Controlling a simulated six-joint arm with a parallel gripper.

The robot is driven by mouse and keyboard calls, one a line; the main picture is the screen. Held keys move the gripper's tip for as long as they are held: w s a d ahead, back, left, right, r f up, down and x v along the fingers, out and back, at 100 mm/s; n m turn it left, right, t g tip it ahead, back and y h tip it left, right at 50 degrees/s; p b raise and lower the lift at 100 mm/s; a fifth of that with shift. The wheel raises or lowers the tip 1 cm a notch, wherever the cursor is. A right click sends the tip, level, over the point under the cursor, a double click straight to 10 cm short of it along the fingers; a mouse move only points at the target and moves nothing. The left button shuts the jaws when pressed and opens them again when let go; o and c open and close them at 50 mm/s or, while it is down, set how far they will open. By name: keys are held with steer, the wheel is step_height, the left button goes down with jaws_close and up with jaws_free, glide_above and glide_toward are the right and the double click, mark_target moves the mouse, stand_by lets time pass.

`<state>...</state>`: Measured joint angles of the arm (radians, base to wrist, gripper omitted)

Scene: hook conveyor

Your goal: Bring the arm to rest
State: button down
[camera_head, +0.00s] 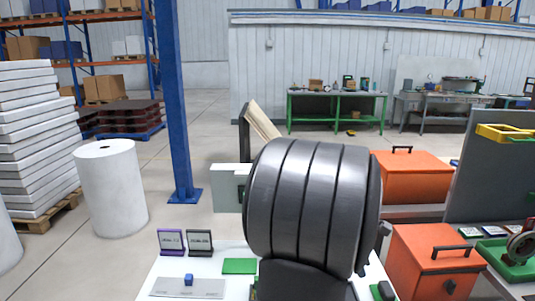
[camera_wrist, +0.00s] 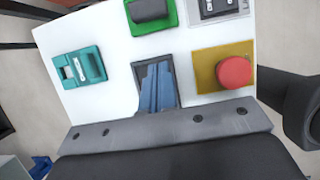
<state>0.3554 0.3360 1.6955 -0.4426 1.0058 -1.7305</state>
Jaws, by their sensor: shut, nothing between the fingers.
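My gripper (camera_wrist: 170,128) shows only in part along the bottom of the wrist view, as a grey bar with screws and a dark block. Its jaws are shut with nothing held. It is in front of a white panel (camera_wrist: 110,40), and I cannot tell how far apart they are. In the head view a large dark ribbed part of my arm (camera_head: 310,205) fills the middle and hides what is behind it. My gripper cannot be made out there.
The panel bears a red button (camera_wrist: 236,71), a teal box (camera_wrist: 79,67) and a dark recess with blue pieces (camera_wrist: 156,88). Orange boxes (camera_head: 437,260) stand close on the right. A blue post (camera_head: 178,100) and white roll (camera_head: 112,190) stand left, with open floor beyond.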

steer(key=s+d+r, duration=0.3)
steer(key=s+r, duration=0.1)
steer(key=s, duration=0.1)
steer(key=shift+s, duration=0.3)
steer(key=shift+d, duration=0.15)
stand_by(2.0)
steer(key=w+a+f, duration=0.3)
steer(key=w+f, duration=0.1)
steer(key=w, duration=0.2)
steer(key=a+n+t, duration=0.1)
steer(key=a+n, duration=0.3)
steer(key=a, duration=0.6)
steer(key=shift+s+r+n+h, duration=0.25)
steer(key=shift+r+n+h, duration=0.05)
steer(key=shift+r+h, duration=0.1)
